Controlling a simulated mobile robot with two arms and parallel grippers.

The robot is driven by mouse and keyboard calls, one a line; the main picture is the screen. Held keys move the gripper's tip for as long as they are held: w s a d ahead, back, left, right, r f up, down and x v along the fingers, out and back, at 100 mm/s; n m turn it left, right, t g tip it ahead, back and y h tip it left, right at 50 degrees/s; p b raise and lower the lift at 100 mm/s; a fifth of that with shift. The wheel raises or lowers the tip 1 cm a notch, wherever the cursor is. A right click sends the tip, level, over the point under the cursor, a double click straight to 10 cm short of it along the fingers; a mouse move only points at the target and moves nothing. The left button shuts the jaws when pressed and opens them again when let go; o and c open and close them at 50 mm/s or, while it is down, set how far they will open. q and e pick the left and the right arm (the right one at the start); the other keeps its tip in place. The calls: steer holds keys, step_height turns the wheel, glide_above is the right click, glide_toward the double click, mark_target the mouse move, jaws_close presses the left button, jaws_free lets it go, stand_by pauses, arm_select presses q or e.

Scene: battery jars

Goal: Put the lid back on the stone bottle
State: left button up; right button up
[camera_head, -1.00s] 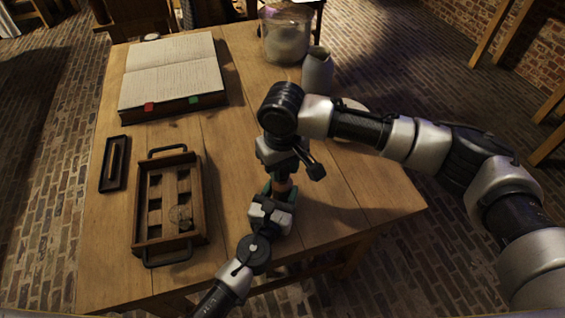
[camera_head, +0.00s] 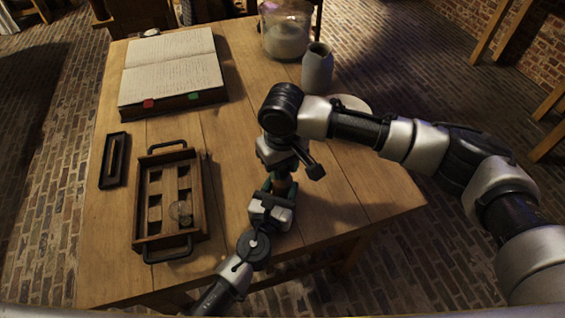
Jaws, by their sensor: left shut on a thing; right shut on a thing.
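A grey stone bottle (camera_head: 317,70) stands upright at the back right of the table, with a dark open mouth and no lid on it. My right gripper (camera_head: 282,172) points down over the table's front middle. My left gripper (camera_head: 277,192) reaches up from the lower left and meets it there.
A wooden tray (camera_head: 141,205) with black handles and a small round glassy piece stands at the left. Beside it lies a narrow black tray (camera_head: 107,178). An open book (camera_head: 172,65) and a glass jar (camera_head: 286,35) are at the back. A pale dish (camera_head: 357,103) is partly behind my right arm.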

steer(key=o, duration=1)
step_height(320, 180, up, 12)
steer(key=shift+f, duration=0.1)
arm_select(q)
steer(key=o, duration=1.3)
steer(key=shift+o, duration=0.2)
steer(key=b+v, duration=0.1)
steer(key=v, duration=0.9)
steer(key=shift+s+a, duration=0.15)
steer(key=shift+s, duration=0.25)
arm_select(e)
steer(key=shift+f, duration=0.65)
